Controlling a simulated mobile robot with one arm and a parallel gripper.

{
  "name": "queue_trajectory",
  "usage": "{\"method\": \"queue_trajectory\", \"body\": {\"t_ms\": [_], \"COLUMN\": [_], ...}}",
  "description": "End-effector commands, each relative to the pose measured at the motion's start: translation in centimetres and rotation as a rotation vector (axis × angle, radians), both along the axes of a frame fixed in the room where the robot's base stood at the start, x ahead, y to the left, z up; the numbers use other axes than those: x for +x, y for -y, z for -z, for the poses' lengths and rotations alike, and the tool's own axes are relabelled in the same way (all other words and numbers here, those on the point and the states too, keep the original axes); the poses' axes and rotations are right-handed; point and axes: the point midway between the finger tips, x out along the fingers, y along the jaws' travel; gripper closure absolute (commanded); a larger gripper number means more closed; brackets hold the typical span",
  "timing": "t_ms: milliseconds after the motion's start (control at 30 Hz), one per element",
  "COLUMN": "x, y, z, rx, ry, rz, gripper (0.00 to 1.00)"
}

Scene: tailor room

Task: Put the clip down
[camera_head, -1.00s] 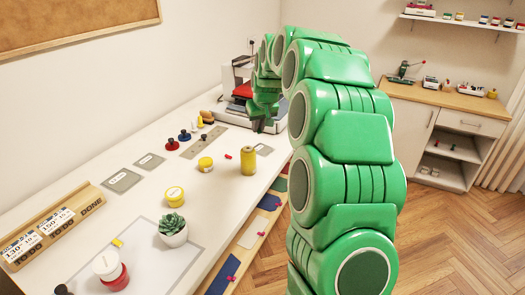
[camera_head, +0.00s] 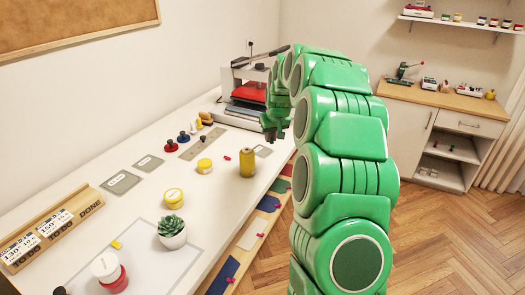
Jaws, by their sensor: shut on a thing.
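A small red clip-like piece (camera_head: 227,157) lies on the table left of the yellow spool. More red clips (camera_head: 260,235) sit along the wooden front edge of the table.
A yellow spool (camera_head: 247,163) stands near the gripper. Yellow jars (camera_head: 174,197), a potted succulent (camera_head: 172,232) and a white-and-red jar (camera_head: 109,272) stand nearer. A heat press (camera_head: 250,95) stands behind the gripper. The table's middle has free room.

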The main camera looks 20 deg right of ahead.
Motion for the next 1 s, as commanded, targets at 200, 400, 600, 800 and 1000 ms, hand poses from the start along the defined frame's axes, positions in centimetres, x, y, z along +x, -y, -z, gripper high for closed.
{"method": "queue_trajectory", "body": {"t_ms": [200,400,600,800,1000], "x": [1.8,3.8,5.7,7.4,9.1], "y": [0.3,0.7,1.2,1.5,1.8], "z": [1.2,1.9,2.7,3.7,4.6], "rx": [0.002,0.000,-0.001,0.001,0.001], "ry": [-0.005,0.001,0.001,-0.004,-0.001], "rz": [-0.001,0.000,0.000,0.001,0.000], "gripper": [1.00,1.00,1.00,1.00,1.00]}}
